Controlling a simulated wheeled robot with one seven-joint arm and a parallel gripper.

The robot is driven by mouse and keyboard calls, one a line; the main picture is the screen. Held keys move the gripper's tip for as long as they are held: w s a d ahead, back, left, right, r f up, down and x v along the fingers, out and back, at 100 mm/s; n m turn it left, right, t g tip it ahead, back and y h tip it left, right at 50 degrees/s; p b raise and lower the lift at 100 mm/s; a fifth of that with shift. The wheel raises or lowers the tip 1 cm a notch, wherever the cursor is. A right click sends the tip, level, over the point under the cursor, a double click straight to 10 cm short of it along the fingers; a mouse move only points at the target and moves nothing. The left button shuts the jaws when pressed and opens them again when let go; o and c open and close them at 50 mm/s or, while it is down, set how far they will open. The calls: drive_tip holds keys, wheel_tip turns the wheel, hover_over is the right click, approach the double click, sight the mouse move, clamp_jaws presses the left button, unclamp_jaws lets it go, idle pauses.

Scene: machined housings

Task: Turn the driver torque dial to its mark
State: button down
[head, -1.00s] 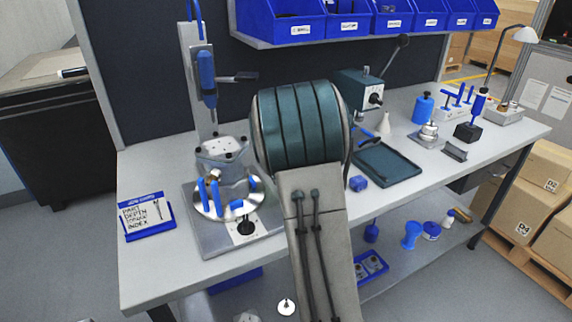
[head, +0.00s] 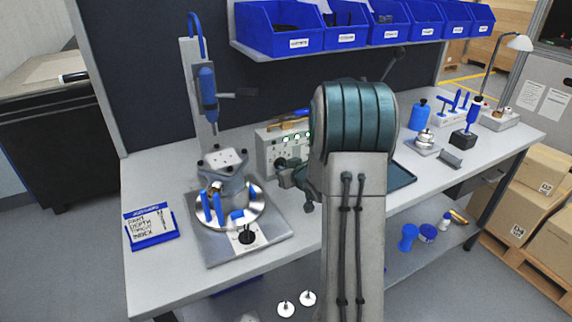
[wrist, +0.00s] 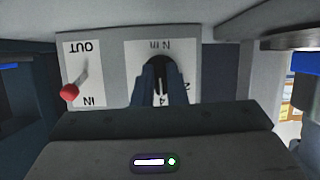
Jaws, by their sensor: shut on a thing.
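The torque dial (wrist: 157,58) is a dark round-topped knob on a white plate with upside-down figures in the wrist view. My gripper (wrist: 160,75) is at the dial, its two dark fingers on either side of the knob and shut on it. The fingers cover part of the knob and scale, so I cannot tell where the pointer and mark stand. In the head view my gripper (head: 283,168) is at the front of a light grey control box (head: 268,152) with lit green spots. The dial itself is too small and covered to read there.
A red-tipped lever (wrist: 69,92) on an IN/OUT plate sits beside the dial. A round steel fixture (head: 230,205) with blue handles stands left of my arm. A blue-framed card (head: 150,225) lies further left. Blue bins (head: 345,38) hang above the bench.

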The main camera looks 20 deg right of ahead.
drive_tip(key=shift+r, duration=0.1)
idle(0.3)
drive_tip(key=c, duration=1.5)
unclamp_jaws()
drive_tip(key=shift+o, duration=0.2)
drive_tip(key=v, duration=1.3)
drive_tip(key=shift+s+d, duration=0.15)
drive_tip(key=shift+s, duration=0.2)
drive_tip(key=shift+r, duration=0.1)
